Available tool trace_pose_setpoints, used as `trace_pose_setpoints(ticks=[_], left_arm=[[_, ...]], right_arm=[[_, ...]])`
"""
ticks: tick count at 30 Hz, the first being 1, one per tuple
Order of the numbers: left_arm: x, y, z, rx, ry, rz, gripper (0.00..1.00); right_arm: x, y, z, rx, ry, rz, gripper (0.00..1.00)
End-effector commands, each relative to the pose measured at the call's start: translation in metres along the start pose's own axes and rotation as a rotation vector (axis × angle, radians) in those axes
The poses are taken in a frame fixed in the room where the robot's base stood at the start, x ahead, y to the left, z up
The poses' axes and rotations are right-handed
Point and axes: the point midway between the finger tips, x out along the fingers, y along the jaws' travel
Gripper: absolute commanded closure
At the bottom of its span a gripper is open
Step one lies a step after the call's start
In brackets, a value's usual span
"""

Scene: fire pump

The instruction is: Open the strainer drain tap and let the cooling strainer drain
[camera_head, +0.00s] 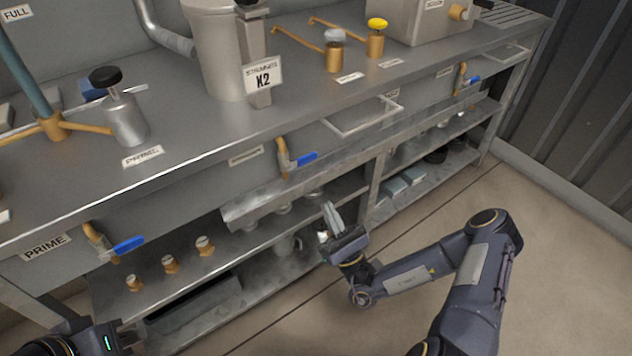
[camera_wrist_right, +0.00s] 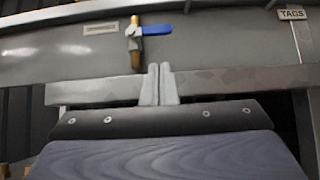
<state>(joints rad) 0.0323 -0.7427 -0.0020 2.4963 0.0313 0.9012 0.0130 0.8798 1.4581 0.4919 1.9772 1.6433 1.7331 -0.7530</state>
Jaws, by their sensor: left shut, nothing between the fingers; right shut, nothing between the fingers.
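The cooling strainer (camera_head: 222,50) is a grey cylinder on the bench top with a sign (camera_head: 263,76) reading STRAINER K2. Below it, on the bench's front panel, is a brass tap with a blue lever (camera_head: 304,159); the lever points sideways to the right. In the right wrist view the same kind of tap shows its blue lever (camera_wrist_right: 154,30) lying sideways, above my fingers. My right gripper (camera_head: 331,212) is shut and empty, below and to the right of this tap, apart from it. My left gripper (camera_head: 130,333) is at the bottom left, shut and empty, partly cut off.
Another blue-lever tap (camera_head: 127,245) sits by the PRIME label at left, and a third (camera_head: 470,81) at far right. A sloping metal trough (camera_head: 245,212) runs under the middle tap. Shelves below hold brass fittings. The floor (camera_head: 300,318) in front is clear.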

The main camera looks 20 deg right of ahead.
Motion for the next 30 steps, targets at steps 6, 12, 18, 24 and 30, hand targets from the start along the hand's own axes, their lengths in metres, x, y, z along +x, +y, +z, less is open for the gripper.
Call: trace_pose_setpoints(ticks=[6,12,18,24,30], left_arm=[[0.004,-0.002,0.002,0.0,0.0,0.0,1.0],[0.008,-0.004,0.004,0.0,0.0,0.0,1.0],[0.011,-0.005,0.005,0.0,0.0,0.0,1.0],[0.011,-0.005,0.006,0.0,0.0,0.0,1.0],[0.011,-0.005,0.005,0.0,0.0,0.0,1.0]], right_arm=[[0.028,0.001,0.0,0.001,-0.004,0.005,1.0],[0.065,0.001,0.0,-0.001,-0.004,0.005,1.0],[0.09,0.001,0.0,0.001,-0.002,0.004,1.0],[0.099,0.001,0.001,0.001,-0.001,0.004,1.0],[0.099,0.001,0.001,0.001,-0.001,0.003,1.0]])
